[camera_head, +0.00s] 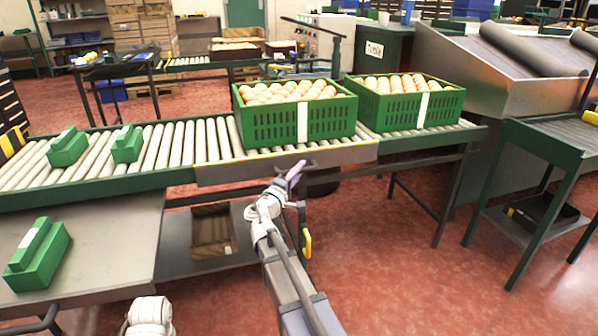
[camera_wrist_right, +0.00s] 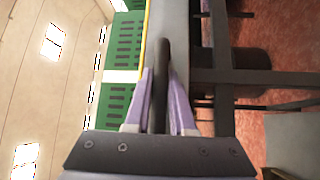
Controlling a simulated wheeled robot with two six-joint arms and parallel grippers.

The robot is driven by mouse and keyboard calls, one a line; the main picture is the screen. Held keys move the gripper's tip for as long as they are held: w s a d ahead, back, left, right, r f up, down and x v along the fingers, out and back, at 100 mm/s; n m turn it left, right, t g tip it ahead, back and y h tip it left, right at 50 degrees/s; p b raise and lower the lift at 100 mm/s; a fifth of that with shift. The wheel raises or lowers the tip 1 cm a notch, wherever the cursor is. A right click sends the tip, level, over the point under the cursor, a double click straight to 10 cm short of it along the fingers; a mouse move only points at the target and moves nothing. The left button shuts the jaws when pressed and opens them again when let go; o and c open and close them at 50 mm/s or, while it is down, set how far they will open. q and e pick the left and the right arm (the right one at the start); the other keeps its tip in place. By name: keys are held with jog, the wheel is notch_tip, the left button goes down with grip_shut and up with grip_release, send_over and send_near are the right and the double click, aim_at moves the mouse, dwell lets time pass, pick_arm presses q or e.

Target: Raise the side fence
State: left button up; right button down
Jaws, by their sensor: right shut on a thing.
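The side fence (camera_head: 235,172) is a grey metal panel with a yellow upper edge, along the front of the roller conveyor. It hangs low, with its top edge about level with the rollers. My right gripper (camera_head: 299,172) is at the panel's front, right of its middle. In the right wrist view my right gripper (camera_wrist_right: 160,100) has its purple fingers shut on a dark handle bar (camera_wrist_right: 162,58), beside the grey panel (camera_wrist_right: 175,25). The handle's far end is partly hidden. My left gripper is out of view; only a white part of my arm shows at the bottom.
Green blocks (camera_head: 68,148) sit on the rollers at left. A grey table (camera_head: 100,235) fills the left front. Red floor is open at right front.

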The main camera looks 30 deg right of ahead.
aim_at(299, 152)
notch_tip(299, 152, up, 6)
jog(key=p, duration=0.5)
jog(key=shift+r, duration=0.2)
jog(key=shift+f, duration=0.15)
jog(key=c, duration=1.1)
grip_release()
jog(key=o, duration=0.3)
jog(key=shift+o, duration=0.2)
jog(key=r+v, duration=0.1)
jog(key=v, duration=0.6)
jog(key=shift+s+a+f+b, duration=0.2)
jog(key=shift+a+f+b, duration=0.2)
jog(key=shift+f, duration=0.15)
jog(key=shift+d, duration=0.1)
